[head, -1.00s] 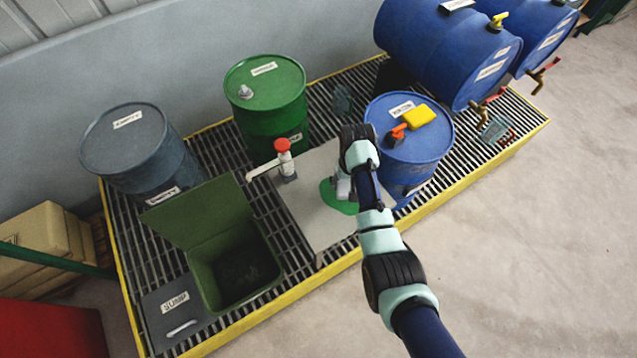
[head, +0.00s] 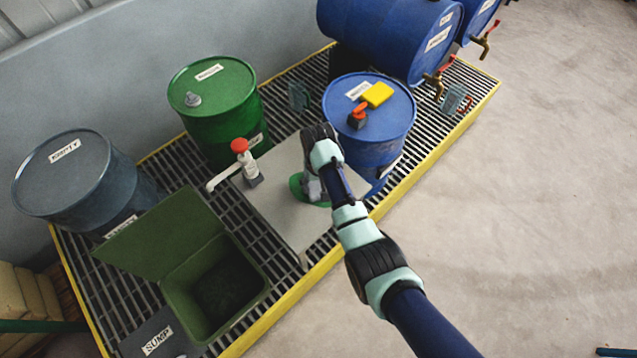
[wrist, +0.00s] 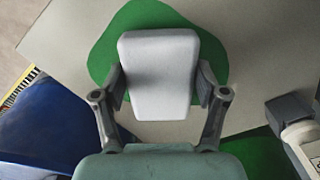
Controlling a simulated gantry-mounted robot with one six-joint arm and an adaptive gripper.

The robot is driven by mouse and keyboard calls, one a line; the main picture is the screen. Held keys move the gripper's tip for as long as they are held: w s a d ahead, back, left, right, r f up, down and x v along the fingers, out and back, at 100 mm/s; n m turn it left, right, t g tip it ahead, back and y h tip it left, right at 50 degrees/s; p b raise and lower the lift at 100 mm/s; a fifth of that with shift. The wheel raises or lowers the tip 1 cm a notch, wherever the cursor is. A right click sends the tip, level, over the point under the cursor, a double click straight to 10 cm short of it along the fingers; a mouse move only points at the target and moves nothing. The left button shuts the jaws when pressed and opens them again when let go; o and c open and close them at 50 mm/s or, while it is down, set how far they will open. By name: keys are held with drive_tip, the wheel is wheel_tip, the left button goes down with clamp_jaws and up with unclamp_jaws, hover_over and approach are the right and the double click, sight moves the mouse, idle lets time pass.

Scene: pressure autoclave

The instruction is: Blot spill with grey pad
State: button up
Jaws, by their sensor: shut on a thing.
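The grey pad (wrist: 160,75) is held between the two fingers of my gripper (wrist: 160,88) in the wrist view. The green spill (wrist: 108,50) lies on the grey tabletop and shows around the pad. I cannot tell from this angle whether the pad touches it. In the head view my gripper (head: 312,186) is over the table (head: 285,225), at the green spill (head: 296,187). My arm and gripper hide the pad there and cover part of the spill.
A red-topped pump bottle (head: 246,165) stands on the table's left. A green drum (head: 215,110) and a blue drum (head: 385,135) flank the table. An open green bin (head: 255,300) is in front-left on the grating. The blue drum carries a yellow block (head: 377,95).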

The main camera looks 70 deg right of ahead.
drive_tip(key=shift+f, duration=0.4)
idle(0.8)
drive_tip(key=shift+w+d+b, duration=0.25)
drive_tip(key=shift+w+b, duration=0.3)
drive_tip(key=shift+b, duration=0.05)
drive_tip(key=shift+s+a+p, duration=0.25)
drive_tip(key=shift+s+p, duration=0.25)
drive_tip(key=shift+p, duration=0.45)
drive_tip(key=shift+f, duration=0.2)
idle(0.4)
drive_tip(key=shift+w+d, duration=0.1)
drive_tip(key=shift+w, duration=0.05)
drive_tip(key=shift+w+d+b, duration=0.1)
drive_tip(key=shift+w+b, duration=0.15)
drive_tip(key=shift+b, duration=0.2)
drive_tip(key=shift+s+a+p, duration=0.25)
drive_tip(key=shift+s+p, duration=0.2)
drive_tip(key=shift+p, duration=0.55)
drive_tip(key=shift+w+d+b, duration=0.1)
drive_tip(key=shift+b, duration=0.2)
drive_tip(key=shift+c, duration=0.3)
